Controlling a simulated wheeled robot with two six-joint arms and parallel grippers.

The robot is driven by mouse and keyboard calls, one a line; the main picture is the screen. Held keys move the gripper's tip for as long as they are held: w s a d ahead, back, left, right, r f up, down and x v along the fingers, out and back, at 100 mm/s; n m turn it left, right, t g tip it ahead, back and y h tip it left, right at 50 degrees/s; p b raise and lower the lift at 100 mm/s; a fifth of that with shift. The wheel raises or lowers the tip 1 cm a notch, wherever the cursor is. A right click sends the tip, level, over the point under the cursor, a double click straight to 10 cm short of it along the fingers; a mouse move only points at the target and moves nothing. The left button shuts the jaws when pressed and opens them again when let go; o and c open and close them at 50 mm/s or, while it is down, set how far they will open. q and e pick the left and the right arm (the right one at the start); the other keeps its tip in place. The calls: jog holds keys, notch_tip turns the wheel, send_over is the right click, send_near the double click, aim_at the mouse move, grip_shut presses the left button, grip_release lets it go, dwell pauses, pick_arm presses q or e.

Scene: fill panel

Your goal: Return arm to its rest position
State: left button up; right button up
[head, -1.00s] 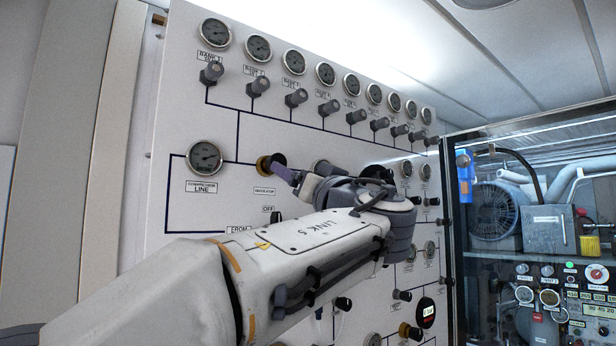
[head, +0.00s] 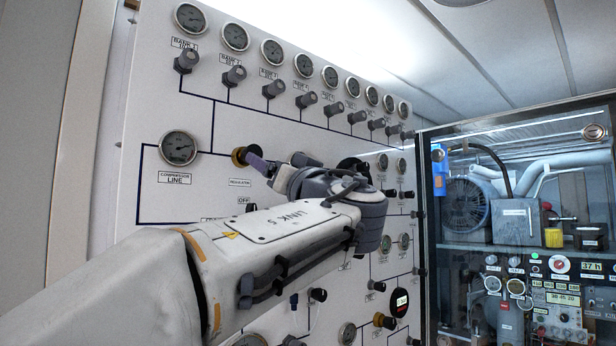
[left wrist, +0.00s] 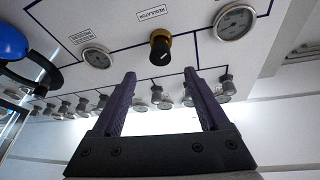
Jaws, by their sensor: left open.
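My left arm comes in from the lower left of the head view, and its gripper (head: 262,166) is partly hidden behind its own wrist. In the left wrist view the gripper (left wrist: 160,98) is open, its two purple fingers apart with nothing between them. Beyond the fingertips is the regulator knob (left wrist: 160,47), black on a brass base, apart from the fingers. In the head view the brass base of the regulator knob (head: 239,156) shows just left of the fingertip. My right gripper is in neither view.
The white fill panel (head: 150,100) carries a row of gauges and grey valve knobs (head: 234,76) along its top. The compressor line gauge (head: 178,148) is left of the gripper. A glass-fronted cabinet (head: 520,250) with machinery stands at right. A blue round object (left wrist: 12,42) shows in the wrist view.

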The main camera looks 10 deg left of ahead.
pick_arm(q)
jog(key=s+d+f+m+g+h, duration=0.1)
jog(key=d+f+m+g+h, duration=0.15)
jog(key=f, duration=0.75)
jog(key=s+d+f+m+g+h, duration=0.1)
jog(key=f+m+h, duration=0.3)
jog(key=f, duration=0.7)
jog(key=s+d+f+m+g+h, duration=0.1)
jog(key=d+f+m+g+h, duration=0.15)
jog(key=f, duration=0.75)
jog(key=s+d+f+m+g+h, duration=0.1)
jog(key=s+d+f+g+h, duration=0.1)
jog(key=s+f, duration=0.6)
jog(key=s+d+f+m+g+h, duration=0.1)
jog(key=s+d+f+g+h, duration=0.1)
jog(key=s+f+g, duration=0.3)
jog(key=s+d+f+m+g+h, duration=0.2)
jog(key=s+f+g+h, duration=0.1)
jog(key=s+f, duration=0.9)
jog(key=shift+s, duration=0.65)
